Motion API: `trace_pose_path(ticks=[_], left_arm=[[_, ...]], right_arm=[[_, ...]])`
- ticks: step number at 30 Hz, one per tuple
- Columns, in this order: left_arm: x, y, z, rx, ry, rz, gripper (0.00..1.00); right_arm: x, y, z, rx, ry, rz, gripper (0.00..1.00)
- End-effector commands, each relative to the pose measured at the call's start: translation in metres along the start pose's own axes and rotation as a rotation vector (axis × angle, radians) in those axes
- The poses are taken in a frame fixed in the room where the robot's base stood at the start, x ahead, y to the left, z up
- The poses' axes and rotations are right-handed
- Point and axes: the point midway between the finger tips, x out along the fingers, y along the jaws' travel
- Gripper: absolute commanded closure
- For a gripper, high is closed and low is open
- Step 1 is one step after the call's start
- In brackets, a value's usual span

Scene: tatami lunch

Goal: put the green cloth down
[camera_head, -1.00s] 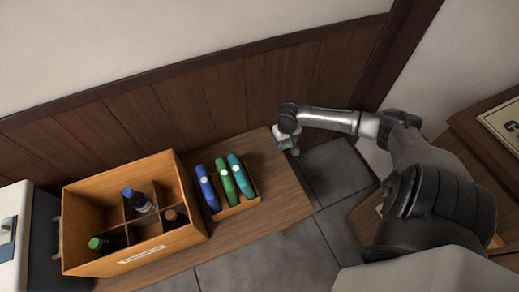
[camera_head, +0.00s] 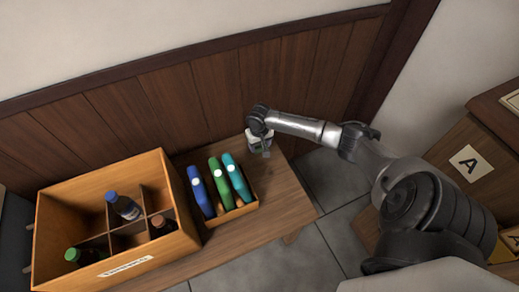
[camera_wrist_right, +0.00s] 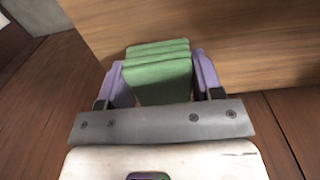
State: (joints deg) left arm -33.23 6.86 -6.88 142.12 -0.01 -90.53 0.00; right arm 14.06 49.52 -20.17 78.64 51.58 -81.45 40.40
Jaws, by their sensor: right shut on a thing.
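The green cloth (camera_wrist_right: 158,75) is folded in several layers in the right wrist view. My right gripper (camera_wrist_right: 159,80) is shut on it, with a purple finger on each side. In the head view my right gripper (camera_head: 259,146) is over the right end of the wooden bench (camera_head: 265,222), close to the dark wall panelling. The cloth is mostly hidden by the gripper there. I cannot tell whether the cloth touches the bench. My left gripper is not in view.
A small wooden tray (camera_head: 238,211) with blue, green and teal long items stands left of the gripper. Further left is a divided wooden crate (camera_head: 150,251) with bottles. Bare bench lies right of the tray. A cabinet marked A (camera_head: 450,150) is at right.

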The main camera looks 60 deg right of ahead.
Motion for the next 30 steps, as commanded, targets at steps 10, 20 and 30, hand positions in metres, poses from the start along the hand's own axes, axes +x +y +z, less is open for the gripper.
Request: trace_pose_path(ticks=[10, 20, 30], left_arm=[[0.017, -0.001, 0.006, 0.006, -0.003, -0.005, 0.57], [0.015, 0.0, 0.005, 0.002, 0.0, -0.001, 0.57], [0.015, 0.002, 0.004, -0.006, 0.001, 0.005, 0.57]], right_arm=[[0.021, 0.0, 0.0, 0.0, 0.001, 0.0, 0.59], [0.024, 0.0, 0.0, 0.0, 0.001, 0.0, 0.32], [0.024, 0.0, 0.0, 0.0, 0.001, 0.0, 0.15]])
